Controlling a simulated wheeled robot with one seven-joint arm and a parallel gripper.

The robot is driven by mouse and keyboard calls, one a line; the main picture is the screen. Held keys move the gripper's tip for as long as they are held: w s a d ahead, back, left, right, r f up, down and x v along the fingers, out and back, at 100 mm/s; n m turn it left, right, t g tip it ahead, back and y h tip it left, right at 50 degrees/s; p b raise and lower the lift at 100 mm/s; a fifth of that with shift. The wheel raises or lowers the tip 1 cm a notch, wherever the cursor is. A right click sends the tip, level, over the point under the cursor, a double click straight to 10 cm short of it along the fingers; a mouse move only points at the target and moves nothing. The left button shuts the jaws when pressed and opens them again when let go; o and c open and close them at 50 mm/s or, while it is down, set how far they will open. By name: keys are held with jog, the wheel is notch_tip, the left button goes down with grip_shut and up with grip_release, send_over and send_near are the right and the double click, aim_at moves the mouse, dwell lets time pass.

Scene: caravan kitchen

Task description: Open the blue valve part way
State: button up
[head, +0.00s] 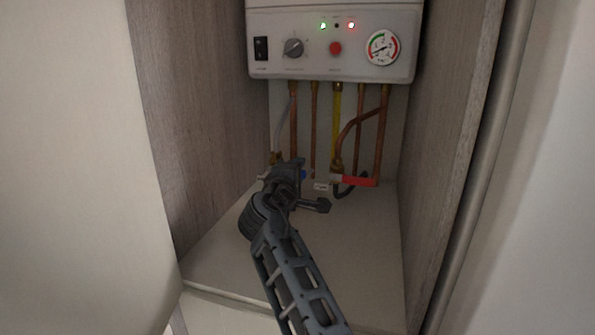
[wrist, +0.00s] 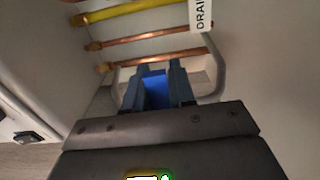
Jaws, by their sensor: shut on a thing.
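The blue valve (wrist: 155,91) shows in the wrist view as a blue handle between the two fingers of my gripper (wrist: 155,82). My gripper is shut on this handle. In the head view my gripper (head: 285,172) is at the lower left end of the pipes under the boiler. Only a small bit of the blue valve (head: 303,174) shows there beside the gripper. The gripper hides the rest, so how far the handle is turned cannot be told.
A red handle (head: 358,181) is on the pipes to the right. A white tag (head: 321,186) hangs between; it reads "DRAIN" in the wrist view (wrist: 201,14). Copper pipes and a yellow pipe (head: 337,117) run up to the boiler (head: 333,40). Side panels hem in the cupboard.

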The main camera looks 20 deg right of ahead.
grip_shut()
jog(key=shift+w+a+r+n+p, duration=0.15)
jog(key=shift+r+n+p, duration=0.45)
jog(key=shift+n+p, duration=0.75)
jog(key=shift+w+a+r+n+p, duration=0.15)
jog(key=shift+r+n+p, duration=0.5)
jog(key=shift+n+p, duration=0.7)
jog(key=shift+a+r+n+p, duration=0.2)
jog(key=shift+r+n+p, duration=0.6)
jog(key=shift+p, duration=0.9)
jog(key=shift+f+n, duration=0.2)
jog(key=shift+n, duration=0.1)
jog(key=o, duration=0.6)
grip_release()
